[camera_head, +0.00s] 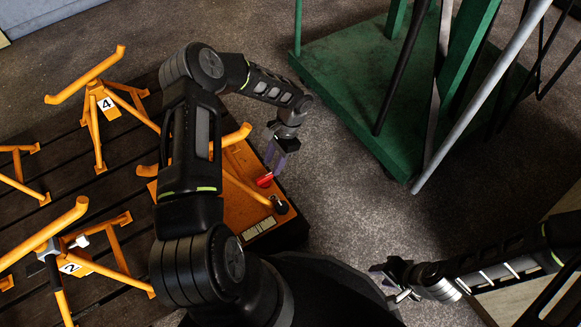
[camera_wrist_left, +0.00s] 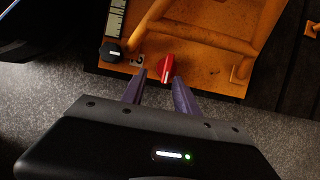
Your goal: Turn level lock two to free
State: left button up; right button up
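A red knob (camera_head: 265,181) sits on the orange base (camera_head: 245,212) near its right edge. In the left wrist view the red knob (camera_wrist_left: 166,68) stands on the orange plate beside a small marked label (camera_wrist_left: 137,60) that I cannot read clearly. My left gripper (camera_head: 275,155) is above the red knob, pointing down at it. In the wrist view its two purple fingers (camera_wrist_left: 159,77) are apart, with the knob at their tips, nearer the right finger; I cannot tell whether they touch. My right gripper (camera_head: 391,281) is empty at lower right, fingers apart.
A black knob (camera_head: 281,206) and a scale strip (camera_head: 259,229) are on the same base. Orange stands marked 4 (camera_head: 106,104) and 2 (camera_head: 70,267) stand on dark slats at left. A green trolley (camera_head: 350,95) with leaning bars is at upper right. Grey floor lies between.

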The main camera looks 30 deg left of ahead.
aim_at(264, 177)
pick_arm(q)
jog(key=shift+w+a+y, duration=0.3)
jog(key=shift+w+a, duration=0.2)
jog(key=shift+a, duration=0.15)
pick_arm(e)
jog(key=shift+w+d+f, duration=0.15)
jog(key=shift+w+f, duration=0.05)
jog(key=shift+w, duration=0.15)
